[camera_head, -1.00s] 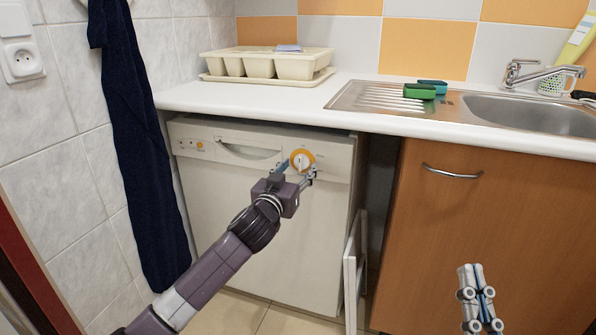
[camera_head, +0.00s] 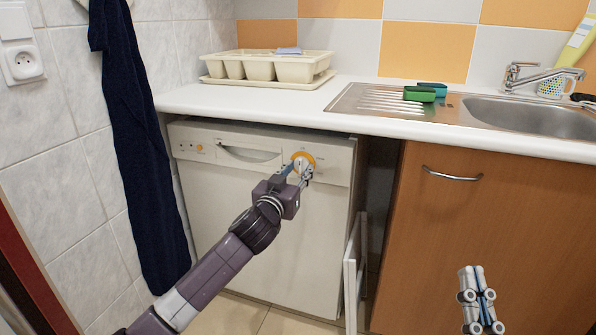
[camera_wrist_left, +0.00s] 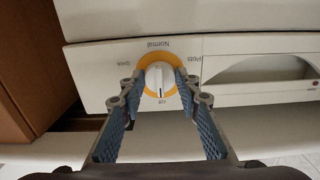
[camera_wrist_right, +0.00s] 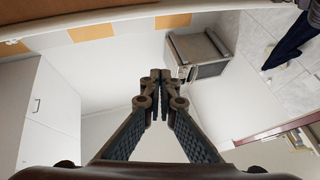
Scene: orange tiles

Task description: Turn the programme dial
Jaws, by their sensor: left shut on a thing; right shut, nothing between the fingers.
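The programme dial (camera_head: 302,160) is a white knob with an orange ring, on the right part of the dishwasher's front panel. In the left wrist view the dial (camera_wrist_left: 159,77) shows upside-down labels around it, with "Normal" at the top and "Off" at the bottom. A dark line on the knob points down towards "Off". My left gripper (camera_head: 298,174) is shut on the dial, one finger on each side of the knob. My right gripper (camera_head: 480,288) is shut and empty, low in front of the wooden cabinet; its fingertips meet in the right wrist view (camera_wrist_right: 160,76).
The white dishwasher (camera_head: 255,235) stands under the worktop (camera_head: 270,98). A white panel (camera_head: 352,275) leans at its right side, beside a wooden cabinet (camera_head: 490,230). A dark blue towel (camera_head: 140,150) hangs at the left. A cream rack (camera_head: 265,66) and the sink (camera_head: 530,117) are above.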

